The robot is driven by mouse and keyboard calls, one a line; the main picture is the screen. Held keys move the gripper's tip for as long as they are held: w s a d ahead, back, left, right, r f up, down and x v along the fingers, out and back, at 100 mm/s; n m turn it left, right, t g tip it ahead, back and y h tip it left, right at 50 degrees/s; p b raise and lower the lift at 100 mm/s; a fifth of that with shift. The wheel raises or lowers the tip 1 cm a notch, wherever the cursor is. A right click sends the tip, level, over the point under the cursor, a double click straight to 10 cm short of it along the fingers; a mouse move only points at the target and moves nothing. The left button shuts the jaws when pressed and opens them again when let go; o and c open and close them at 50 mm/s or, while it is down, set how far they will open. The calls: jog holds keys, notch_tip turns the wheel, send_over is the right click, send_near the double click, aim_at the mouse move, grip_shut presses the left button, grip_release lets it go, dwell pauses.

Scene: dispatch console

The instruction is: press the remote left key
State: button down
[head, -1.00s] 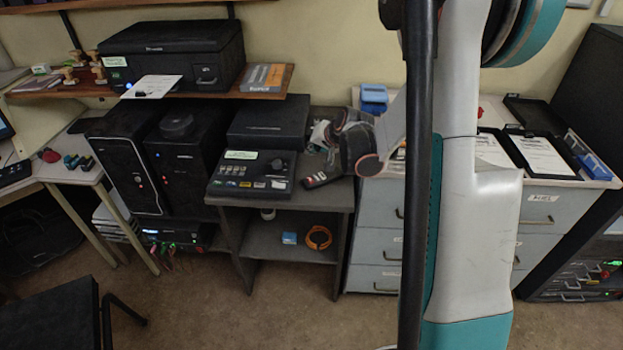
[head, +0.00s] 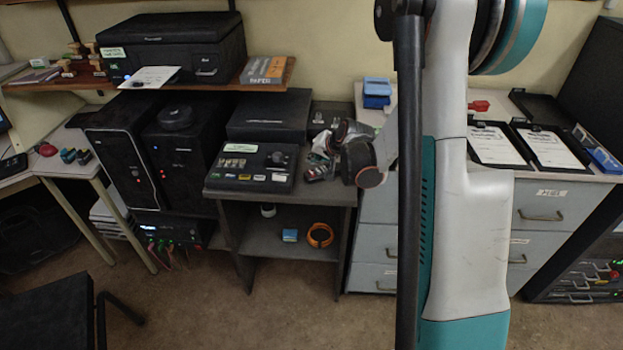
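The remote (head: 314,175) is a small dark handset with a reddish patch, lying on the dark side table right of the control box. It is largely covered by my gripper, and its left key cannot be made out. My gripper (head: 324,159) is low over the remote, reaching in from the right. Whether it touches the remote cannot be told. The fingers are small and partly blend with the clutter, so their opening does not show.
A dark control box (head: 252,167) with coloured keys and a knob stands just left of the remote. A black box (head: 269,115) is behind it. Grey drawers (head: 543,207) with clipboards on top stand right. My arm blocks the middle right.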

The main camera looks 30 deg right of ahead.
aim_at(314, 173)
jog(key=shift+f+b, duration=0.55)
jog(key=shift+f, duration=0.6)
dwell(0.5)
jog(key=shift+f+b, duration=0.4)
jog(key=shift+f, duration=0.3)
dwell(0.6)
jog(key=shift+r, duration=0.1)
jog(key=shift+r+p, duration=0.45)
jog(key=shift+r, duration=0.25)
jog(key=shift+r+p, duration=1.65)
jog(key=shift+r, duration=0.85)
